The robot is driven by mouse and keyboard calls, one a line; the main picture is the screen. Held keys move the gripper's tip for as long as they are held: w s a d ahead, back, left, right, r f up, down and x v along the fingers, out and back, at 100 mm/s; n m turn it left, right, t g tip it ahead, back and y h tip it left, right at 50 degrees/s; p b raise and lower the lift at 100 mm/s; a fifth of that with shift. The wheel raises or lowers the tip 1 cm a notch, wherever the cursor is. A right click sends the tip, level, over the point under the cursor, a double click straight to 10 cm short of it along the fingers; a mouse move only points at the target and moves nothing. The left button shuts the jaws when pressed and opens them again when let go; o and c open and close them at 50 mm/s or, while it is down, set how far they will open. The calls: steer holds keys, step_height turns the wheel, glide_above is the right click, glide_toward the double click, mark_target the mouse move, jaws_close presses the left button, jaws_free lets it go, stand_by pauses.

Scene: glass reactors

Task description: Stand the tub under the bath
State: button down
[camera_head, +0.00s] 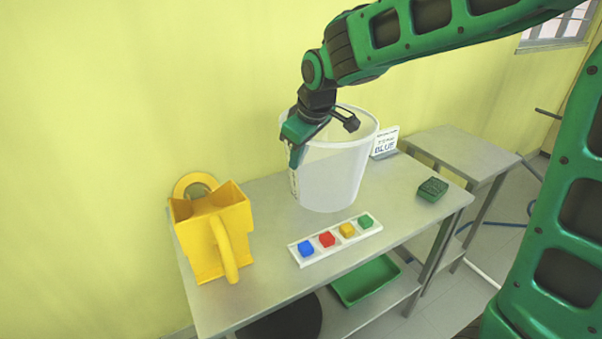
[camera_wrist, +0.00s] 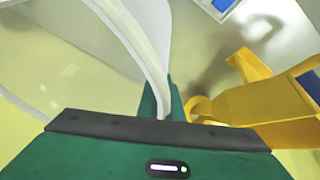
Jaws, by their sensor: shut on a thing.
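The tub (camera_head: 331,176) is a large translucent white bucket, upright over the grey metal table in the head view. I cannot tell whether its base touches the table top. My gripper (camera_head: 296,158) is shut on the tub's left rim, with one finger down the outside of the wall. In the wrist view the tub's pale rim (camera_wrist: 145,55) curves down into my gripper (camera_wrist: 162,105). The bath is not recognisable in either view.
A yellow scoop-like container (camera_head: 213,232) stands at the table's left. A white strip (camera_head: 312,258) with several coloured blocks lies in front of the tub. A green tray (camera_head: 365,284) is on the lower shelf.

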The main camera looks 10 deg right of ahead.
mark_target(302, 186)
steer(key=shift+w+d+f, duration=0.15)
steer(key=shift+d+f, duration=0.2)
steer(key=shift+d, duration=0.2)
steer(key=shift+f, duration=1.9)
steer(key=c, duration=1.9)
jaws_free()
steer(key=shift+c, duration=0.2)
